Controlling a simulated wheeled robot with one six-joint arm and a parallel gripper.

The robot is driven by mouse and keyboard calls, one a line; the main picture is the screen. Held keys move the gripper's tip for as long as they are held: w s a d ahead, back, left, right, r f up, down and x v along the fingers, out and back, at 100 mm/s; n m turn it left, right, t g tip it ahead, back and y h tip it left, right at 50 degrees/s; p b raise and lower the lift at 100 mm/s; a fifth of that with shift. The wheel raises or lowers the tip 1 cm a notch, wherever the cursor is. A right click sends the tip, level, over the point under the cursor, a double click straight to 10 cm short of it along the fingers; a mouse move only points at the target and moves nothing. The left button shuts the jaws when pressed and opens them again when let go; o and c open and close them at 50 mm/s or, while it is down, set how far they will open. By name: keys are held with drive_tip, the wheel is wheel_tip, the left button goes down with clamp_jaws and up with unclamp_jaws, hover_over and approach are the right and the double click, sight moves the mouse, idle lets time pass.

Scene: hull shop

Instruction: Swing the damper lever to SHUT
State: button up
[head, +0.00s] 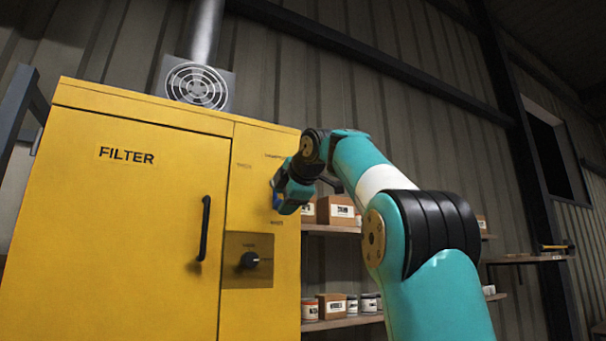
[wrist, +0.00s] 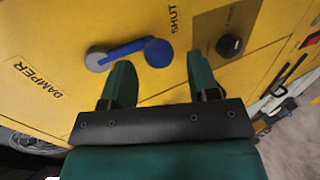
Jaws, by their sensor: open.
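The blue damper lever (wrist: 125,52) is on the yellow cabinet face in the wrist view. Its grey pivot (wrist: 97,59) is at left and its round blue knob (wrist: 158,53) at right. The printed SHUT mark (wrist: 173,20) is close above the knob, and the DAMPER label (wrist: 38,80) is left of the pivot. My gripper (wrist: 159,62) is open, with one green finger on each side of the knob. The left finger's tip is by the lever bar; I cannot tell whether they touch. In the head view my gripper (head: 283,197) hides most of the lever.
The yellow cabinet (head: 130,210) has a FILTER door with a black handle (head: 203,228). A black rotary knob (head: 249,261) on a brown plate sits below my gripper. Shelves (head: 345,322) with boxes and cans stand to the right behind my arm.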

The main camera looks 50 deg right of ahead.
drive_tip(key=p+v, duration=0.5)
drive_tip(key=v, duration=1)
drive_tip(key=shift+s+a, duration=0.15)
drive_tip(key=shift+a, duration=0.05)
drive_tip(key=w+a+f+m+g+y+b, duration=0.2)
drive_tip(key=w+a+f+y, duration=0.2)
drive_tip(key=a+f, duration=0.7)
drive_tip(key=w+a+f+m+g+y+b, duration=0.15)
drive_tip(key=w+a+f+y, duration=0.45)
drive_tip(key=f, duration=0.8)
drive_tip(key=s+a+f+m+g, duration=0.1)
drive_tip(key=s+a+f+g, duration=0.2)
drive_tip(key=s+a+f, duration=0.2)
drive_tip(key=s+a+f+m+g+b, duration=0.1)
drive_tip(key=s+a+f+g, duration=0.2)
drive_tip(key=s+a+f, duration=0.2)
drive_tip(key=s+a+f+m+g, duration=0.1)
drive_tip(key=s+a+f+g, duration=0.2)
drive_tip(key=s+f, duration=0.7)
wheel_tip(320, 180, down, 6)
drive_tip(key=a, duration=0.2)
drive_tip(key=shift+s+a+f+h+b, duration=0.2)
drive_tip(key=shift+s+a+h+b, duration=0.1)
drive_tip(key=shift+b, duration=0.05)
